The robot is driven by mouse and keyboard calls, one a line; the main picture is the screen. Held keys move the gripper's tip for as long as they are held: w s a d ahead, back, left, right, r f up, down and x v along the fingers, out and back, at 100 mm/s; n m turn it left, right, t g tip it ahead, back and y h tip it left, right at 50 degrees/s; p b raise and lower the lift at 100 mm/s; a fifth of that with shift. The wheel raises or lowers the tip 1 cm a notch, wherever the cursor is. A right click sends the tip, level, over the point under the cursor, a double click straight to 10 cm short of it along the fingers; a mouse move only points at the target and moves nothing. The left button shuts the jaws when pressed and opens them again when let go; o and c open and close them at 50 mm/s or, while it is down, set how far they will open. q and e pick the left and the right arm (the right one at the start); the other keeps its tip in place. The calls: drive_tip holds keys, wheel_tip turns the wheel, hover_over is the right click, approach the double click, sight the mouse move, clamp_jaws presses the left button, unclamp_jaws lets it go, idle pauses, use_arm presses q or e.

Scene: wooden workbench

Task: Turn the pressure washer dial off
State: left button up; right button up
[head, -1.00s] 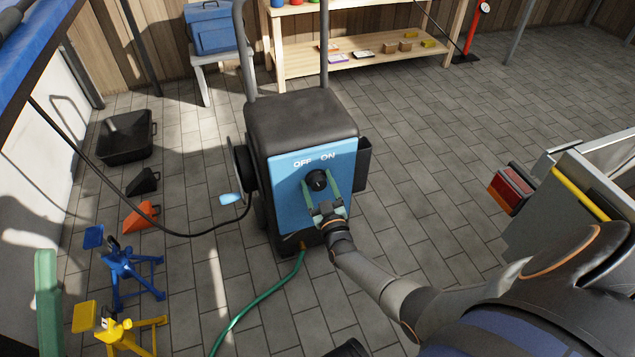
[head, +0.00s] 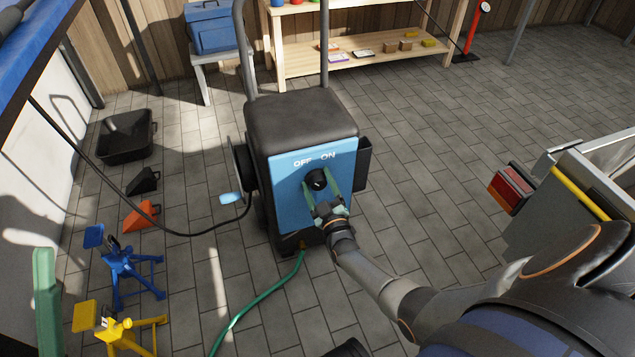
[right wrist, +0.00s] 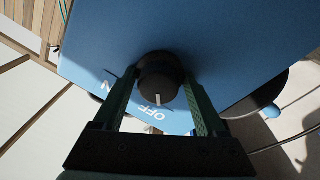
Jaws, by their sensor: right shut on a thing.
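The pressure washer (head: 300,118) stands upright on the floor, with a dark top and a blue front panel (head: 290,208). Its round black dial (head: 317,177) sits on the panel below the white OFF and ON labels. My right gripper (head: 320,186) has its green fingers on either side of the dial, shut on it. The right wrist view shows the dial (right wrist: 159,76) between the fingers, its white mark pointing toward the OFF label (right wrist: 151,112). The ON label is partly hidden behind a finger there.
A green hose (head: 265,305) runs from the washer's base across the floor. Blue (head: 125,268) and yellow (head: 125,332) stands are at the lower left. A wooden shelf (head: 375,65) is behind. Tiled floor right of the washer is clear.

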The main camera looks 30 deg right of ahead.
drive_tip(key=shift+s+d+f, duration=0.1)
drive_tip(key=shift+s+d, duration=0.05)
drive_tip(key=shift+d, duration=0.15)
drive_tip(key=o, duration=1)
drive_tip(key=shift+o, duration=0.4)
drive_tip(key=shift+a, duration=0.15)
drive_tip(key=p+v, duration=0.4)
drive_tip(key=v, duration=0.8)
drive_tip(key=shift+s, duration=0.15)
drive_tip(key=shift+a, duration=0.1)
